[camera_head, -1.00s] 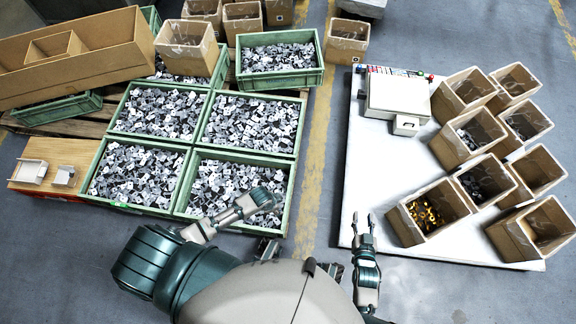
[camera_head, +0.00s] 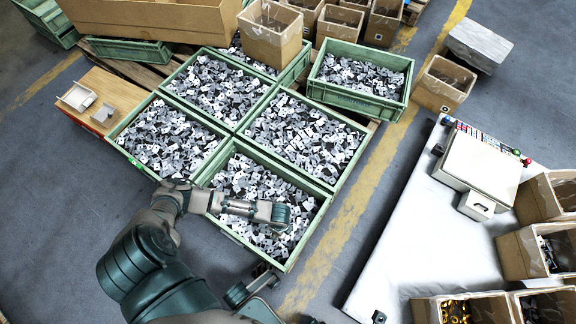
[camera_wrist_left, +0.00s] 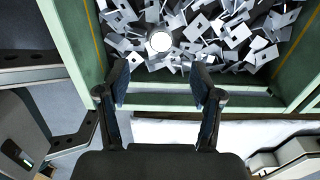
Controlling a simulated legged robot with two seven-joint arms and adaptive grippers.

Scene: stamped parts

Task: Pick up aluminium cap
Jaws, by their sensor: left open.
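A small bright round disc, likely the aluminium cap (camera_wrist_left: 161,41), lies on the pile of stamped parts in the left wrist view. I cannot pick it out in the head view. My left gripper (camera_wrist_left: 160,76) is open and empty, its two fingers apart on either side below the disc in the picture and not touching it. In the head view my left arm reaches over the front green bin (camera_head: 327,207); its fingers are hidden there.
More green bins of grey stamped parts stand around, one raised bin (camera_head: 345,97) at the back. Bin walls (camera_wrist_left: 200,101) border the pile near my left gripper. A white table (camera_head: 425,250) with a white box (camera_head: 482,168) and cardboard boxes (camera_head: 520,255) stands at right.

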